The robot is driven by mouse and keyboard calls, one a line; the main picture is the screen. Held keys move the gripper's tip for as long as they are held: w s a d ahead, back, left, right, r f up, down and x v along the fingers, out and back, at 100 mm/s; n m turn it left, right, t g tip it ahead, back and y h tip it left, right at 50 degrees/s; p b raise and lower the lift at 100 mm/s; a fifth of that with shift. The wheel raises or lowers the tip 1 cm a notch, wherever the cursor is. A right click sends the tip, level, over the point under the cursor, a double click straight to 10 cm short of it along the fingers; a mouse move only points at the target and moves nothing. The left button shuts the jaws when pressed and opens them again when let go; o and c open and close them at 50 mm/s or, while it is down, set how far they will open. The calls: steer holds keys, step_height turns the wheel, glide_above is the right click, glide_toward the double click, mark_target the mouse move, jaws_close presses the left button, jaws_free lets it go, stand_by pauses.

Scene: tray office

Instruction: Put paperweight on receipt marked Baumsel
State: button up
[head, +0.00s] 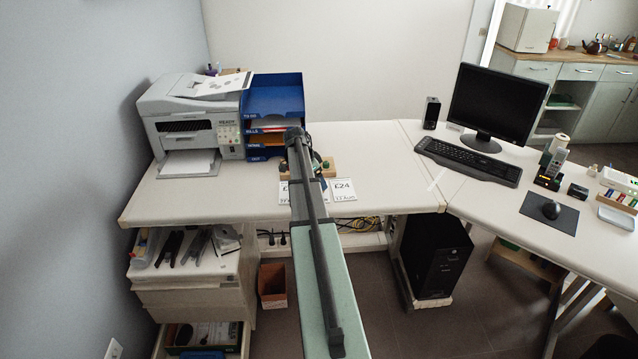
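Two white receipts lie near the front edge of the left desk. The right receipt (343,190) shows a large "£24" with smaller print below. The left receipt (284,193) is partly covered by my arm. The name Baumsel cannot be read on either. Just behind them is a tan wooden piece (331,171) with a small green knob; I cannot tell whether it is the paperweight. My gripper (318,168) is over the desk behind the receipts, mostly hidden by my arm. Its fingers are too small and covered to tell open from shut, or whether it holds anything.
A printer (190,124) and a blue tray stack (275,95) stand at the back left. The desk (385,165) is clear right of the receipts. A monitor (497,102), keyboard (468,162) and mouse pad (549,213) are on the right desk.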

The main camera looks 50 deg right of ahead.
steer(key=v, duration=0.9)
steer(key=shift+a, duration=0.1)
steer(key=w+a+f+n+t, duration=0.1)
steer(key=w+a+f+n, duration=0.15)
steer(key=a+f, duration=0.45)
steer(key=w+a+f+n, duration=0.15)
steer(key=a+n, duration=0.25)
steer(key=a, duration=0.7)
steer(key=s+a+f+n+y, duration=0.1)
steer(key=s+a+f+n, duration=0.35)
steer(key=a, duration=0.85)
steer(key=s+a+f+n+y, duration=0.2)
steer(key=s+a+f+n, duration=0.3)
steer(key=a, duration=0.7)
steer(key=s+a+f+n+y, duration=0.1)
steer(key=s+a+f+n, duration=0.35)
steer(key=a, duration=0.85)
steer(key=s+f+n+g, duration=0.1)
steer(key=s+f+g, duration=0.2)
steer(key=s+f, duration=0.7)
steer(key=s+f+n+g, duration=0.1)
steer(key=s+f+g, duration=0.2)
steer(key=s+f, duration=0.8)
steer(key=s, duration=0.6)
steer(key=shift+s+f, duration=0.3)
steer(key=shift+d, duration=0.1)
